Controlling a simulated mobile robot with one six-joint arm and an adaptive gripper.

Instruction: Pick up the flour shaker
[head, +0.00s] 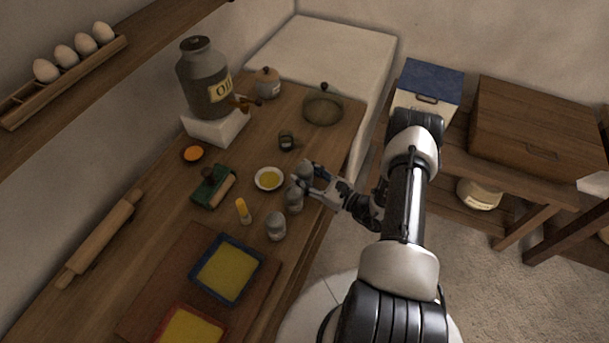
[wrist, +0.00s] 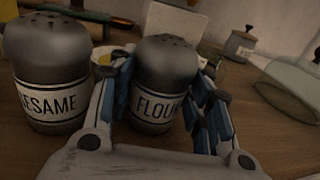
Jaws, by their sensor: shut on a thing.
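The flour shaker (wrist: 165,68) is a grey, round-topped shaker with holes in its lid and a pale label reading "FLOU", the rest hidden by a finger. My gripper (wrist: 163,85) is shut on it, with one blue-and-grey finger on each side of its body. In the head view, the flour shaker (head: 305,170) is partly covered by my gripper (head: 309,181) near the table's right edge. It looks upright; I cannot tell whether its base is off the table. The sesame shaker (wrist: 50,65) stands close on the left; in the head view it (head: 294,200) is just nearer.
A third shaker (head: 276,227) and a yellow-topped small bottle (head: 242,211) stand nearer. A bowl of yellow liquid (head: 269,179) is left of my gripper. A dark small jar (head: 287,141), a glass-lidded dish (head: 323,107) and a lidded pot (head: 267,83) stand farther back.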

